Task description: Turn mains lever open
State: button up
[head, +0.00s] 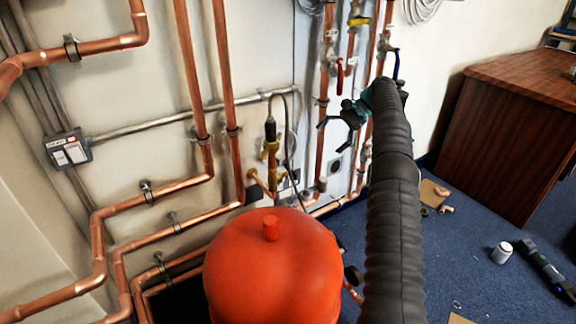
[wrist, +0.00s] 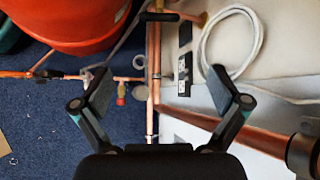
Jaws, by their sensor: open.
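Three valve levers show on the upright copper pipes in the head view: a red lever (head: 340,77) hanging down, a yellow lever (head: 359,21) lying across its pipe, and a blue lever (head: 396,66) standing roughly along its pipe. I cannot tell by label which is the mains lever. My gripper (head: 336,119) is in front of these pipes, below the red and blue levers, and partly hidden by my arm. In the wrist view my gripper (wrist: 160,88) is open with its fingers wide apart. A copper pipe lies in line with the gap, and nothing is gripped.
A red vessel (head: 272,268) stands in the foreground, left of my arm. Copper pipes (head: 195,75) run along the wall. A wooden desk (head: 515,130) stands at right. A white can (head: 501,252) and a dark tool (head: 545,270) lie on the blue carpet.

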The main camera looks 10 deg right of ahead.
aim_at(292, 169)
jog(key=shift+m+g, duration=0.3)
jog(key=shift+m, duration=0.1)
jog(key=x, duration=1)
jog(key=a+r+x, duration=0.1)
jog(key=x, duration=0.4)
jog(key=shift+a, duration=0.15)
jog(key=shift+c, duration=0.3)
jog(key=c, duration=1.1)
